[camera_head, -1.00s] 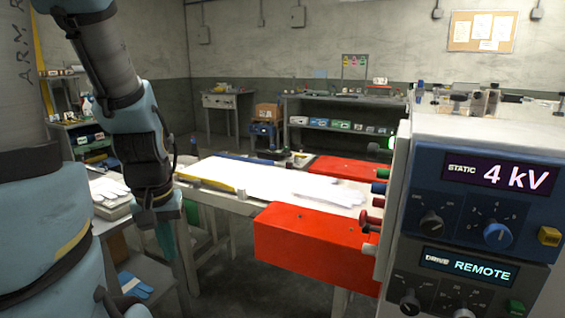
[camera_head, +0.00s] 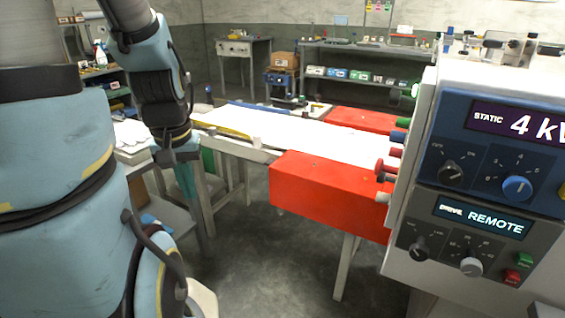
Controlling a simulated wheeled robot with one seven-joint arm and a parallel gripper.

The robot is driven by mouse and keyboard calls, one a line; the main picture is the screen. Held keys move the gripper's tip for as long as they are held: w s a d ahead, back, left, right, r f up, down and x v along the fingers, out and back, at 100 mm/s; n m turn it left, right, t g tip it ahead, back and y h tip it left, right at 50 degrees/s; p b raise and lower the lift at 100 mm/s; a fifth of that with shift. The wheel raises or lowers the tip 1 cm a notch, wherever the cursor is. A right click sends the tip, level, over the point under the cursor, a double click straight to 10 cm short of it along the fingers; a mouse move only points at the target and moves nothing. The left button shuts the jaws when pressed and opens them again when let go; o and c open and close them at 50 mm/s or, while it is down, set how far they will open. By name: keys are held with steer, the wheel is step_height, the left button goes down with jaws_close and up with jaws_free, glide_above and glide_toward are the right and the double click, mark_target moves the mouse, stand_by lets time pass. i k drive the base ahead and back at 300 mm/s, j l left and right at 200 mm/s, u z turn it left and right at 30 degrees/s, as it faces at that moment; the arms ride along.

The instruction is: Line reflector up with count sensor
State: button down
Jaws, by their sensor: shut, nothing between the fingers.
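My arm hangs down at the left of the head view, and my gripper (camera_head: 186,182) is at its lower end, small and partly lost against the bench behind. It looks shut, with nothing seen in it. It is beside the left end of the long bench with the white sheet (camera_head: 290,135), well to the left of the control cabinet (camera_head: 400,262). I cannot make out a reflector or a count sensor for certain. Several coloured knobs (camera_head: 388,167) stick out from the cabinet's left side, near the sheet's right end.
Red boxes (camera_head: 328,196) flank the sheet's right end. The cabinet shows STATIC 4 kV and DRIVE REMOTE (camera_head: 483,217) above dials and green and red buttons. A side table (camera_head: 140,150) stands behind my arm. Shelves line the back. Floor (camera_head: 285,265) in front is clear.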

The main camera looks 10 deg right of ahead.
mark_target(257, 142)
steer(key=i+l+u, duration=0.6)
steer(key=i, duration=0.2)
steer(key=i+j, duration=0.05)
steer(key=j, duration=0.05)
